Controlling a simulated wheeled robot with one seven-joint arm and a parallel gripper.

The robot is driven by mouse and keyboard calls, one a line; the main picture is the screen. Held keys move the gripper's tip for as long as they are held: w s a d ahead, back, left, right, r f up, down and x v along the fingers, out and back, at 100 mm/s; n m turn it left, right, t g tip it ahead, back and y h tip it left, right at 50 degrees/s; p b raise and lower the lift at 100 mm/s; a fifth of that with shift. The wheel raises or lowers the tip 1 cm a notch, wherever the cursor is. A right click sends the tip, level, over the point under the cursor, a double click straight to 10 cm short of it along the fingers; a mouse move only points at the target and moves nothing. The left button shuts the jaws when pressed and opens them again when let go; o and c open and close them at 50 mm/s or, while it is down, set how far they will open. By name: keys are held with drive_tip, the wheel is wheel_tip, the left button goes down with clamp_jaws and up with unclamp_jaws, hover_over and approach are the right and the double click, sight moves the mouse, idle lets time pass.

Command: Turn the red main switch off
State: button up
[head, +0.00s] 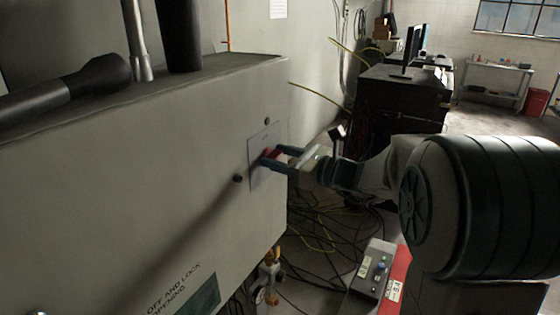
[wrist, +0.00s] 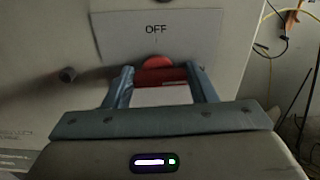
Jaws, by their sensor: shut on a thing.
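The red main switch (head: 270,153) is on a pale plate (head: 256,177) on the side of a large grey cabinet. In the wrist view the red switch (wrist: 158,72) sits just below the printed word OFF on the plate (wrist: 158,25). My gripper (head: 272,158) reaches the switch from the right in the head view, with its two blue fingers on either side of the red handle. In the wrist view my gripper (wrist: 158,80) is shut on the switch, and the red handle spans between the fingers. The switch's lower part is partly hidden, and I cannot tell its exact angle.
A dark knob (head: 238,178) sticks out of the cabinet (head: 130,170) left of the plate. Loose cables (head: 325,240) lie on the floor below. A control box (head: 372,268) stands at the lower right. A dark desk with monitors (head: 405,95) is behind.

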drive_tip(key=n+b, duration=0.2)
drive_tip(key=b, duration=0.1)
drive_tip(key=f+n+b, duration=0.1)
drive_tip(key=b, duration=0.3)
drive_tip(key=shift+s+n, duration=0.1)
drive_tip(key=shift+n, duration=0.3)
drive_tip(key=n+b, duration=0.2)
drive_tip(key=b, duration=0.2)
drive_tip(key=n+b, duration=0.3)
drive_tip(key=b, duration=0.2)
drive_tip(key=shift+s+a+r+n, duration=0.1)
drive_tip(key=shift+a+n, duration=0.05)
drive_tip(key=shift+n, duration=0.15)
drive_tip(key=n+b, duration=0.5)
drive_tip(key=b, duration=0.2)
drive_tip(key=shift+s, duration=0.1)
drive_tip(key=n+b, duration=0.2)
drive_tip(key=b, duration=0.1)
drive_tip(key=shift+r+n, duration=0.2)
drive_tip(key=shift+n, duration=0.2)
drive_tip(key=shift+r, duration=0.1)
drive_tip(key=o, duration=1)
